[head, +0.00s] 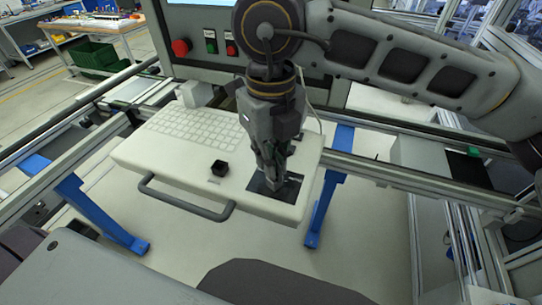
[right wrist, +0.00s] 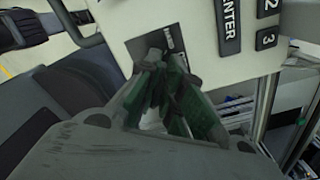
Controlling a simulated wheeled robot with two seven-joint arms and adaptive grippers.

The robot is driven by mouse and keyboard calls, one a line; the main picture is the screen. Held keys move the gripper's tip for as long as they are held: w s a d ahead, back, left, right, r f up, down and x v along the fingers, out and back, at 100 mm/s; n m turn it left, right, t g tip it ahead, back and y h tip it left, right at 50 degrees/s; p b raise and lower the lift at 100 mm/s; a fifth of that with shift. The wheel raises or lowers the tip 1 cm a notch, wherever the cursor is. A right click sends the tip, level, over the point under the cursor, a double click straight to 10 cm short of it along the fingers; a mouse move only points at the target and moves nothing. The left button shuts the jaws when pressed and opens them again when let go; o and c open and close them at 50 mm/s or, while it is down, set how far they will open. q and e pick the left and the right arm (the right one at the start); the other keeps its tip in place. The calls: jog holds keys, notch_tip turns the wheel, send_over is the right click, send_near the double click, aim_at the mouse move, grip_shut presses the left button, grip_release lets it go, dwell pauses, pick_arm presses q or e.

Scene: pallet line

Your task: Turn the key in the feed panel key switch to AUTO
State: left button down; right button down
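The feed panel (head: 222,158) is a light desk-like console. A dark square plate (head: 288,189) at its right front corner is where my right gripper (head: 272,180) points down. In the right wrist view the plate (right wrist: 142,48) carries small white lettering, only partly readable. The tips of my right gripper (right wrist: 173,67) come close together right over the plate. They hide the switch centre, so I cannot see the key, its angle or whether it is between the fingers. My left gripper is not in view.
A black knob (head: 219,168) stands on the panel left of the plate. White keys (head: 195,128) lie behind it, and a dark handle bar (head: 185,203) runs along the front edge. A red button (head: 180,47) is on the upright box behind. Rails flank the panel.

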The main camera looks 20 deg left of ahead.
jog(key=c, duration=1)
grip_release()
jog(key=shift+r, duration=0.15)
jog(key=shift+r+p, duration=1.25)
jog(key=shift+r, duration=2.1)
jog(key=shift+s, duration=0.1)
